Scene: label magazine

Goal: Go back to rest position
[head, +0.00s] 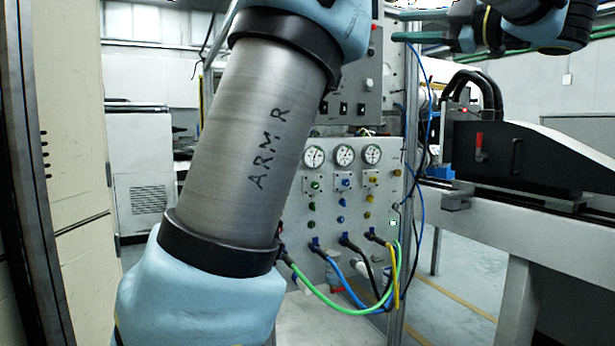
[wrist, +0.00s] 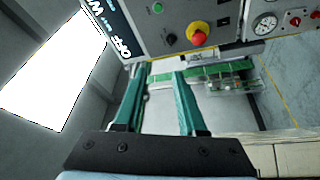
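My gripper (head: 394,26) is at the top right of the head view, raised high, with its two teal fingers pointing left. In the wrist view my gripper (wrist: 160,72) has its fingers apart, with nothing held between them. My grey arm link, marked "ARM R", crosses the left middle of the head view and hides part of the scene behind it.
A panel with gauges (head: 344,155) and coloured hoses (head: 345,303) stands ahead. A black machine (head: 530,160) rests on a grey bench at right. The wrist view shows a red knob (wrist: 196,35) and green-and-clear parts (wrist: 235,84) beyond the fingers. Floor (head: 455,300) shows at lower right.

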